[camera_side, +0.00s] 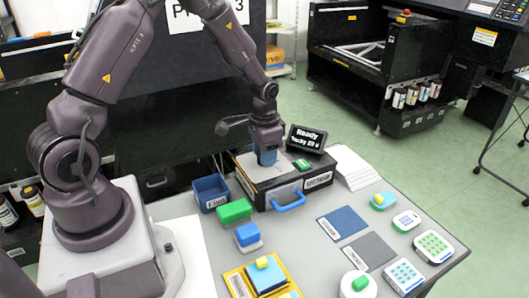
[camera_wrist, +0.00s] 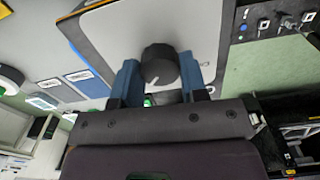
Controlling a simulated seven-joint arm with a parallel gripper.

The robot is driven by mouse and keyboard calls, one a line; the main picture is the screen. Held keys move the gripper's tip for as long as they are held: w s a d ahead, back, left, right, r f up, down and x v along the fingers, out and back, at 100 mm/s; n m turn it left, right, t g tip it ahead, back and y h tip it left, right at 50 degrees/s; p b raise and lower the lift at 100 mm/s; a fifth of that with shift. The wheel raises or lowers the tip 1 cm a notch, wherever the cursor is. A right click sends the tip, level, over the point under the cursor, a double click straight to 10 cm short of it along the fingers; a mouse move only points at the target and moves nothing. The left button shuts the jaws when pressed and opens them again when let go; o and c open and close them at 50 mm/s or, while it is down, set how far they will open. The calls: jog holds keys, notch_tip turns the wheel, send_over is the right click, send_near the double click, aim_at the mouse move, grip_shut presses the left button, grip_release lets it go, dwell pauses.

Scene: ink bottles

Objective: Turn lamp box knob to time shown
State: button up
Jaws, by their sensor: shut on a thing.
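The lamp box (camera_side: 262,197) stands on the grey table, with a dark body, a pale top and a blue handle on its front. Its round dark knob (camera_wrist: 159,66) sits between my fingers in the wrist view, a white mark on it pointing down and slightly left. My gripper (camera_wrist: 160,78) is shut on the knob, one blue finger on each side. In the side view, my gripper (camera_side: 266,158) reaches down to the box top and hides the knob.
A dark blue bin (camera_side: 210,190), a green block (camera_side: 234,211) and a blue block (camera_side: 248,237) stand left of the box. Blue (camera_side: 343,222) and dark grey (camera_side: 368,251) mats lie to the right, with several pads beyond. White sheets (camera_side: 350,167) lie beside the box.

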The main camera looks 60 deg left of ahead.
jog(key=shift+m, duration=1.6)
jog(key=o, duration=0.9)
notch_tip(320, 180, up, 13)
jog(key=shift+r, duration=0.1)
